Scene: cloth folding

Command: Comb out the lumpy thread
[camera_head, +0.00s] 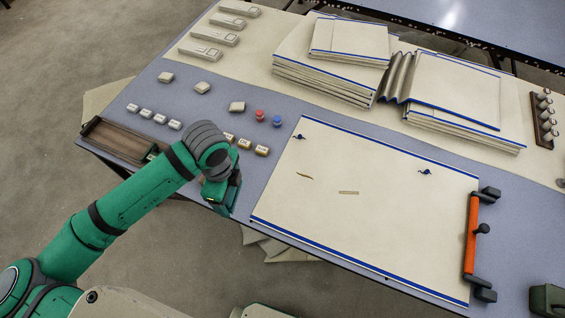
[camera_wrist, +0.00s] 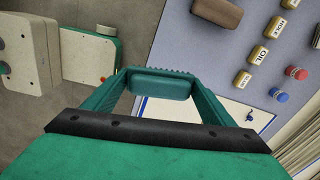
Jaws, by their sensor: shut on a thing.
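A cream cloth (camera_head: 390,235) with blue-striped edges lies flat on the table; its corner shows in the wrist view (camera_wrist: 228,113). Two small dark-blue thread tangles sit on it, one near the upper left (camera_head: 300,136) and one near the right (camera_head: 425,172). The left one also shows in the wrist view (camera_wrist: 250,117). A short brown piece (camera_head: 305,176) and a pale strip (camera_head: 348,192) lie between them. My gripper (camera_head: 222,190) is left of the cloth, near the table's front edge. In the wrist view it is shut (camera_wrist: 160,84) around a green ribbed piece; I cannot tell clearly what it is.
An orange-handled bar (camera_head: 471,233) stands at the cloth's right edge. Small labelled blocks (camera_head: 245,143) and red (camera_head: 260,115) and blue (camera_head: 277,120) pegs lie behind my gripper. Folded cloth stacks (camera_head: 330,65) fill the back. A brown tray (camera_head: 118,140) is at the left.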

